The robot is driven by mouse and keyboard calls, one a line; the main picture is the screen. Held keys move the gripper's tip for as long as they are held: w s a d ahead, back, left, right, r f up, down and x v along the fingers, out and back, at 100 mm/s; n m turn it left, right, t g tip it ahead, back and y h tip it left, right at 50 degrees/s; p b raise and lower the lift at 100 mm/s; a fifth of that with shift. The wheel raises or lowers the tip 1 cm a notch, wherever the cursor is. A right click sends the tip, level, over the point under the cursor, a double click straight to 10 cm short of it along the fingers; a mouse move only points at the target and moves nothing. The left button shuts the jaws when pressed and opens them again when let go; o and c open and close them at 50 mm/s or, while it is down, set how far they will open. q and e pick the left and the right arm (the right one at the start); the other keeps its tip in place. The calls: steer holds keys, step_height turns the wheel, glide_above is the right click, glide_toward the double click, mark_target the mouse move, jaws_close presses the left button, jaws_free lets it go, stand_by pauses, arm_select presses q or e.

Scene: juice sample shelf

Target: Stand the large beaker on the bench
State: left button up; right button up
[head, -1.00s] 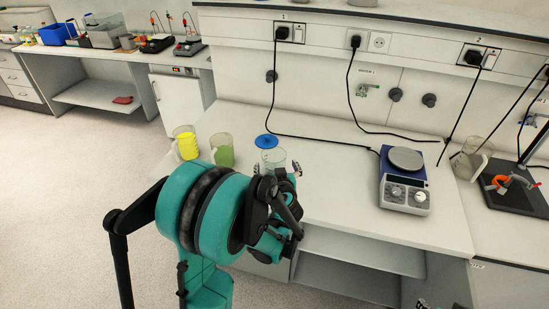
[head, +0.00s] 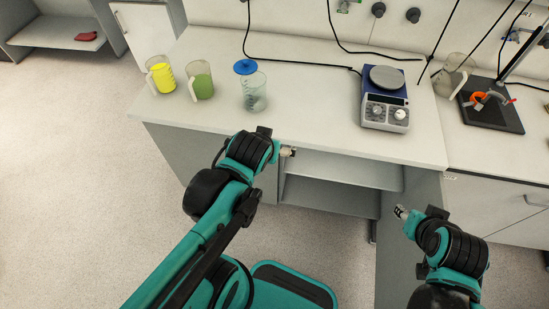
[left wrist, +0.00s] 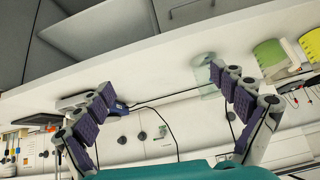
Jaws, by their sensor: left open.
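A clear beaker (head: 256,97) stands upright on the white bench (head: 310,112), left of centre in the head view. It also shows in the left wrist view (left wrist: 207,78), partly behind one finger. My left gripper (head: 288,151) is at the bench's front edge, apart from the beaker. Its two fingers are spread wide with nothing between them in the left wrist view (left wrist: 165,95). My right gripper (head: 400,212) is low at the right, in front of the bench and away from the beaker; its finger opening is unclear.
A beaker of yellow liquid (head: 161,76) and one of green (head: 201,84) stand left. A blue disc (head: 245,67) is at the clear beaker's rear rim. A hotplate (head: 385,100), clear jug (head: 452,77) and black stand (head: 492,110) are right. Bench between beaker and hotplate is clear.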

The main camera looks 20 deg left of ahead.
arm_select(q)
steer(key=s+d+m+h, duration=0.1)
steer(key=s+d, duration=0.1)
steer(key=s+d+h, duration=0.1)
steer(key=s+d, duration=0.1)
steer(key=shift+s+m+g, duration=0.1)
steer(key=shift+m+g, duration=0.3)
steer(key=shift+f, duration=0.1)
